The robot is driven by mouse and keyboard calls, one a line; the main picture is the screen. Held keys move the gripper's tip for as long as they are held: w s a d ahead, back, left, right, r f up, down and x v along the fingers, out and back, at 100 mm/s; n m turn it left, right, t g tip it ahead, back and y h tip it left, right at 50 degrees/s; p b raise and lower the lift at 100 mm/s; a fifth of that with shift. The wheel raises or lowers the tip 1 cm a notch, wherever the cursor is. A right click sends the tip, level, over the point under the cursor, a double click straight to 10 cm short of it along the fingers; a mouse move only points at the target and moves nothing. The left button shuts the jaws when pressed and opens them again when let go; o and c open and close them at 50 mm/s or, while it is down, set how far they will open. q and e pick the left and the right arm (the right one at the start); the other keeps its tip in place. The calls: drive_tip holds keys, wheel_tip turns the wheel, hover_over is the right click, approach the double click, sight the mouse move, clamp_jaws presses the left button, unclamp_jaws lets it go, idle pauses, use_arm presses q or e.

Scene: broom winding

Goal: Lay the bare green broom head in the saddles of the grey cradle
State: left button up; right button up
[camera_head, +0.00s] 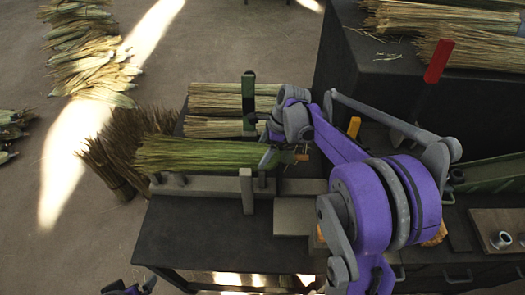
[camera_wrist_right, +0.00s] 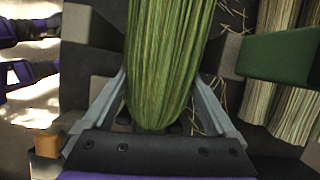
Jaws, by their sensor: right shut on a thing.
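The bare green broom head (camera_head: 200,153) lies roughly level across the picture, its bristles fanned to the left. My right gripper (camera_head: 272,157) is shut on its narrow right end. In the right wrist view the head (camera_wrist_right: 165,55) runs between the two grey fingers (camera_wrist_right: 163,88). The grey cradle (camera_head: 212,186) shows as a bar with upright posts just below the head in the picture. Its saddles are mostly hidden, and I cannot tell whether the head touches them. My left gripper (camera_head: 129,288) is partly in view at the bottom edge, its fingers apart and empty.
Pale straw bundles (camera_head: 215,99) lie behind the head, beside a dark green post (camera_head: 248,100). Brown bundles (camera_head: 125,145) stand at the left. A dark block (camera_head: 400,90) carrying more straw stands at the right. The dark bench top (camera_head: 205,225) in front is clear.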

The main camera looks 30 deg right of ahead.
drive_tip(key=shift+d, duration=0.1)
idle(0.3)
drive_tip(key=o, duration=1.4)
drive_tip(key=v, duration=0.9)
drive_tip(key=shift+s+d+r, duration=0.1)
drive_tip(key=shift+r, duration=0.25)
drive_tip(key=shift+s+d+r, duration=0.1)
drive_tip(key=shift+s+r, duration=0.05)
drive_tip(key=shift+r, duration=0.3)
